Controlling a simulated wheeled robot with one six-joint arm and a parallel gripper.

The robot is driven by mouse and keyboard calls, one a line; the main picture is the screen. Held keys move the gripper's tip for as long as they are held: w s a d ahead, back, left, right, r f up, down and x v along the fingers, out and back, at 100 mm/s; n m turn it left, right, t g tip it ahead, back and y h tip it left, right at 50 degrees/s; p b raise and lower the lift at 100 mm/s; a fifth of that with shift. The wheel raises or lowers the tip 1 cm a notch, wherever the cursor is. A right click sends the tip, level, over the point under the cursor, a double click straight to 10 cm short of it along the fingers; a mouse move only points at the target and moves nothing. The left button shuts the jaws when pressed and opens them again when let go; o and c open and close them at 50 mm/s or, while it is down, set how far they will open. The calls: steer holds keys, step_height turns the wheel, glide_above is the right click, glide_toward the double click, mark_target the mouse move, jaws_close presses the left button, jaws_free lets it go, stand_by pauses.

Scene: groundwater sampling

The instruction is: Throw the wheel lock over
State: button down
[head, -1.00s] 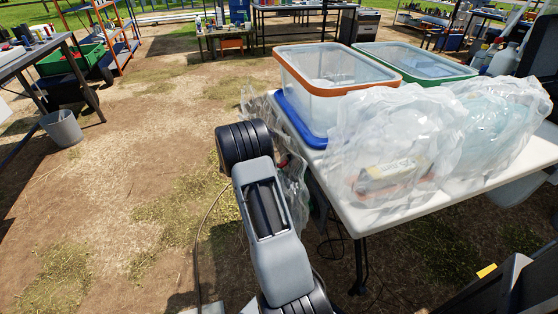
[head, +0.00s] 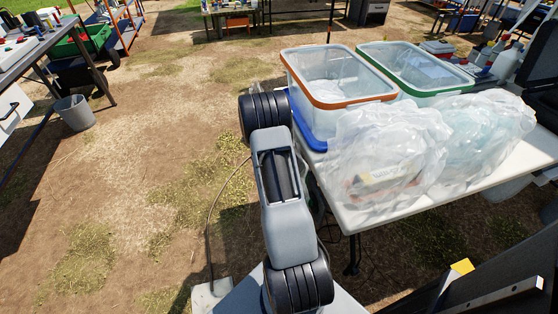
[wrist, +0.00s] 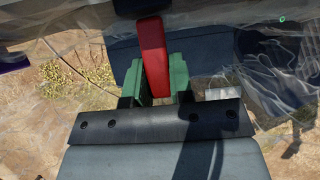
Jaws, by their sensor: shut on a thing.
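The wheel lock appears as a red lever (wrist: 152,55) in the wrist view, upright in the picture at the upper middle. My gripper (wrist: 163,82) has green fingers on both sides of the lever and is shut on it. The lever's upper end lies near a pale edge at the top. In the head view my own arm and the table hide the gripper and the lever.
A white table (head: 372,216) stands right of my arm, with an orange-rimmed bin (head: 318,82), a green-rimmed bin (head: 402,62) and clear plastic bags (head: 385,150). Clear sheeting (wrist: 265,75) hangs close to my gripper. A grey bucket (head: 75,113) stands left; open ground lies between.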

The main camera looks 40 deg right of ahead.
stand_by(0.4)
steer(key=c, duration=1)
jaws_free()
steer(key=shift+r, duration=0.1)
steer(key=p+v, duration=0.2)
steer(key=v, duration=1.1)
steer(key=shift+r, duration=0.25)
steer(key=shift+a, duration=0.15)
